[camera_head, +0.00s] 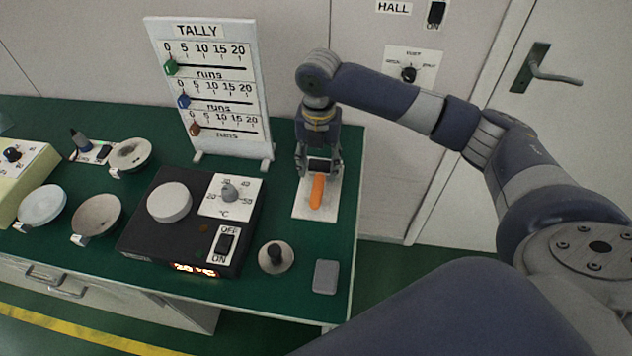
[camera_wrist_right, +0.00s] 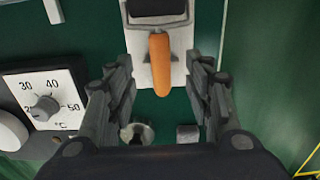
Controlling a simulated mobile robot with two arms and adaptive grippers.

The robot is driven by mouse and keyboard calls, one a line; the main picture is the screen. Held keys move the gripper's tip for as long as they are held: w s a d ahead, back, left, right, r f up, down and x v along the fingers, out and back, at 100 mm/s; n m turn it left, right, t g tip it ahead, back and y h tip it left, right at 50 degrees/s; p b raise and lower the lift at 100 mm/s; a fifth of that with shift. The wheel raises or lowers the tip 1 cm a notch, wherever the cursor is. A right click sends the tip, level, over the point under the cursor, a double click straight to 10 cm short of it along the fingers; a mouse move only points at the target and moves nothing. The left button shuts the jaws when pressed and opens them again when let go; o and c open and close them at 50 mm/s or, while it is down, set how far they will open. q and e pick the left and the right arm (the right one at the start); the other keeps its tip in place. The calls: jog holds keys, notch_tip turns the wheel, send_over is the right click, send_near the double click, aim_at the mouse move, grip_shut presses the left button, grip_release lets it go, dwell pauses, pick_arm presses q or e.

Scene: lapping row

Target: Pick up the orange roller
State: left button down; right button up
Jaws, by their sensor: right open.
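The orange roller (camera_head: 317,191) lies on a white plate (camera_head: 329,208) at the right side of the green table. In the right wrist view its orange handle (camera_wrist_right: 160,64) points toward the gripper, and a dark part (camera_wrist_right: 157,7) shows at its far end, cut by the frame edge. My right gripper (camera_head: 319,168) points down above the plate, over the far part of the roller. In the right wrist view its fingers (camera_wrist_right: 160,82) are spread, one on each side of the handle, with nothing between them gripped. My left gripper is not in view.
A TALLY board (camera_head: 212,85) stands left of the gripper. A black hotplate (camera_head: 154,237) with dial and switch is left of the plate. A dark-knobbed round weight (camera_head: 276,257) and a grey block (camera_head: 326,276) are nearer. Several dishes stand at left. The wall is behind.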

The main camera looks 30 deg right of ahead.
aim_at(318, 183)
notch_tip(318, 183, down, 2)
jog(key=shift+s+f, duration=0.15)
notch_tip(318, 183, down, 4)
jog(key=shift+f+p, duration=0.2)
jog(key=shift+p, duration=0.3)
jog(key=shift+c, duration=0.2)
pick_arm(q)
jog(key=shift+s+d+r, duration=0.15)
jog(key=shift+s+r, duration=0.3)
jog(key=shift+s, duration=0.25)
pick_arm(e)
grip_shut()
